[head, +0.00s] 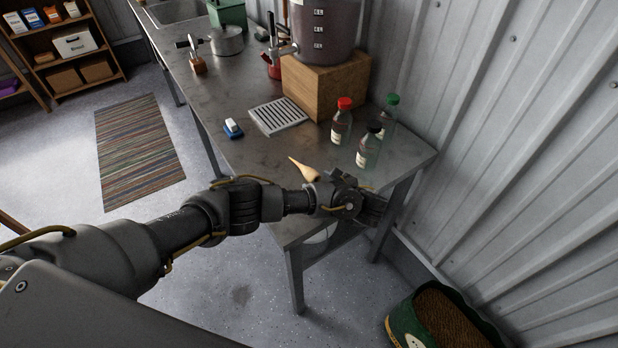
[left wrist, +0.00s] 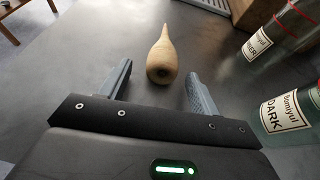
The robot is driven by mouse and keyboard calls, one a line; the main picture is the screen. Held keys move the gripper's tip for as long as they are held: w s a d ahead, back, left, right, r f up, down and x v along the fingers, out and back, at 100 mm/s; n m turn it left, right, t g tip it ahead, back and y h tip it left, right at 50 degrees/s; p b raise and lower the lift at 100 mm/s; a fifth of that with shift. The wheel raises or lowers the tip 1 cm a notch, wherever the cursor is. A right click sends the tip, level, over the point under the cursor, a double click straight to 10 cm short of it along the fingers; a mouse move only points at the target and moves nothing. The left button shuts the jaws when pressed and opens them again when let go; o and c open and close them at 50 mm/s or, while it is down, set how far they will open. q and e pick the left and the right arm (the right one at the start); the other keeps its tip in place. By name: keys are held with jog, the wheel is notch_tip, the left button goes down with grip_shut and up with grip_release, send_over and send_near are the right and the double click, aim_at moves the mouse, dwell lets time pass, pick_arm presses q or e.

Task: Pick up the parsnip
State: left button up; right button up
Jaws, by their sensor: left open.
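The parsnip (head: 304,169) is pale tan and tapered. It lies on the metal table (head: 259,153) near its front corner, partly hidden behind my left arm in the head view. In the left wrist view the parsnip (left wrist: 162,57) lies with its thick end toward me and its tip pointing away. My left gripper (left wrist: 160,85) is open, its two fingers to either side of the line to the parsnip's thick end. In the head view my left gripper (head: 372,203) is over the table's end. My right gripper is not in view.
Three bottles stand right of the parsnip: a red-capped one (head: 341,126), a green-capped one (head: 388,118) and a black-capped one (head: 368,149). A metal drip grate (head: 279,116), a wooden block (head: 325,85) and a blue-and-white brush (head: 233,128) are farther back. A corrugated wall (head: 500,110) borders the table.

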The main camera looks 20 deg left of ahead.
pick_arm(q)
jog(key=shift+x, duration=1)
jog(key=shift+d+r, duration=0.1)
jog(key=shift+c, duration=0.2)
jog(key=c, duration=1)
jog(key=shift+c, duration=0.2)
jog(key=shift+r+p, duration=0.1)
jog(key=shift+p, duration=0.2)
